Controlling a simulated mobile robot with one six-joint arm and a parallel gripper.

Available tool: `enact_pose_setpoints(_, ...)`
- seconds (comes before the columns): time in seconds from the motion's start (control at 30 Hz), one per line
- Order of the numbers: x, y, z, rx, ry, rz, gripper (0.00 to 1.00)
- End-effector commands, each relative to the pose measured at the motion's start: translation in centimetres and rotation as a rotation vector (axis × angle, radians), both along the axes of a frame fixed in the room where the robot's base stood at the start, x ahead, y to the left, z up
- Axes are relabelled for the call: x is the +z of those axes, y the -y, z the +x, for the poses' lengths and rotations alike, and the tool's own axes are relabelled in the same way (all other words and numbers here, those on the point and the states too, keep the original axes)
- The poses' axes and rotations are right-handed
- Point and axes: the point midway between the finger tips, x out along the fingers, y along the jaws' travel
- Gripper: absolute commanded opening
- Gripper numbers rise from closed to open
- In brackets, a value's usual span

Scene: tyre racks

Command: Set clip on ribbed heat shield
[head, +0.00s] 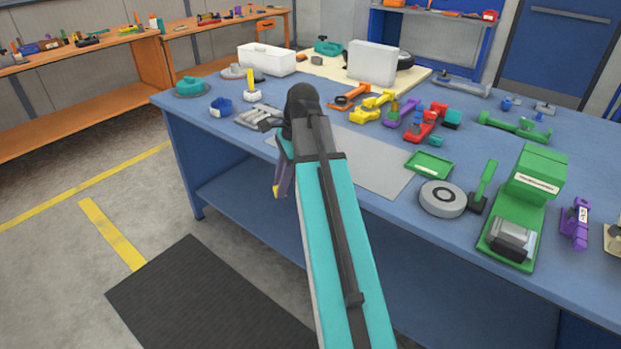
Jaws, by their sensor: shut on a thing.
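My arm reaches up from the bottom of the head view and ends in a dark rounded joint over the table's left part. My gripper's fingers are hidden behind the arm, so what they hold does not show. A small purple part with a yellow tip peeks out just left of the arm, below the joint; I cannot tell what it belongs to. A grey ribbed piece (259,117) lies on the blue table left of the joint and looks like the heat shield. The arm cuts off its right side. I cannot make out the clip.
The blue table (470,262) holds a green press-like device (524,205), a grey disc (442,198), a green tray (429,164) and several coloured parts. White boxes (266,58) (373,62) stand at the back. A bare grey mat (380,165) lies right of my arm.

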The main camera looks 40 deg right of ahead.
Motion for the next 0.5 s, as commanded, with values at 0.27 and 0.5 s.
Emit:
enact_pose_setpoints(0.27,-1.9,-6.7,4.3,0.337,0.000,0.001,0.00)
enact_pose_setpoints(0.5,-3.7,-12.7,7.0,0.614,-0.001,0.001,0.00)
